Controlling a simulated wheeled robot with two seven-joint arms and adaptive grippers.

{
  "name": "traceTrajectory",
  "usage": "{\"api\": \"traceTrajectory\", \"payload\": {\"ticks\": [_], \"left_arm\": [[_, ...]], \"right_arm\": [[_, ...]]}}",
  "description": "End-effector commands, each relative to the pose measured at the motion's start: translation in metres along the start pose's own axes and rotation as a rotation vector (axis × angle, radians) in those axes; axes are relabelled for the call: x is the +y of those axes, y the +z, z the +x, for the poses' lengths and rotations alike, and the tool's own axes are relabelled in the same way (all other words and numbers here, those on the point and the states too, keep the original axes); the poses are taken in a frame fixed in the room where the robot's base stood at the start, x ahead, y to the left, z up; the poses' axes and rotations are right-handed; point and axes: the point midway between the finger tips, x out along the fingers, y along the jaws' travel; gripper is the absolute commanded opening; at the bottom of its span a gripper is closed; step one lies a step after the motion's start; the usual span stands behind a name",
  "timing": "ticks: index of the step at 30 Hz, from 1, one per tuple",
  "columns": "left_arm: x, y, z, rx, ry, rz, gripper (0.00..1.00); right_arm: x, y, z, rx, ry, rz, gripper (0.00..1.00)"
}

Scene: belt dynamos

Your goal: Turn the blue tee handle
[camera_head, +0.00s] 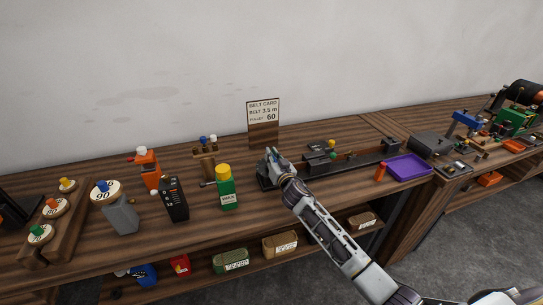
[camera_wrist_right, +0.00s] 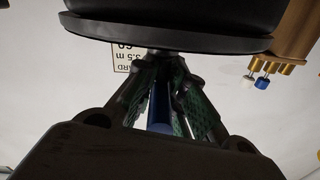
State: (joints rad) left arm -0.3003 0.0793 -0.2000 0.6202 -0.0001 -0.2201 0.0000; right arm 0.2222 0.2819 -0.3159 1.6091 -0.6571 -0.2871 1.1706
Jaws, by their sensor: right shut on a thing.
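The blue tee handle (camera_wrist_right: 160,112) shows in the right wrist view as a blue bar between the green-padded fingers of my right gripper (camera_wrist_right: 165,100). In the head view my right gripper (camera_head: 271,156) is over the left end of the dark rail fixture (camera_head: 350,163) on the bench, and it hides most of the handle. The gripper is shut on the handle. How far the handle is turned cannot be told. My left gripper is not in view.
The belt card (camera_head: 263,112) stands behind the gripper. To the left are a green bottle (camera_head: 228,192), a black meter (camera_head: 174,198) and a wooden post (camera_head: 205,163) with blue and white knobs. A purple tray (camera_head: 409,168) lies at the right. Labelled bins sit on the lower shelf.

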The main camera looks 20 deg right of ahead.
Motion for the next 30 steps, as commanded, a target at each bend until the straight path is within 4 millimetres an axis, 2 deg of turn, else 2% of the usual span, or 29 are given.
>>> {"api": "traceTrajectory", "payload": {"ticks": [18,30], "left_arm": [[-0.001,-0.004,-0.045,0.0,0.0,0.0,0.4],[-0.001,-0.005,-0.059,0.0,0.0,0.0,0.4]], "right_arm": [[0.002,0.0,-0.001,-0.06,-0.26,-0.003,0.0],[0.003,0.002,-0.001,-0.096,-0.447,-0.005,0.0]]}}
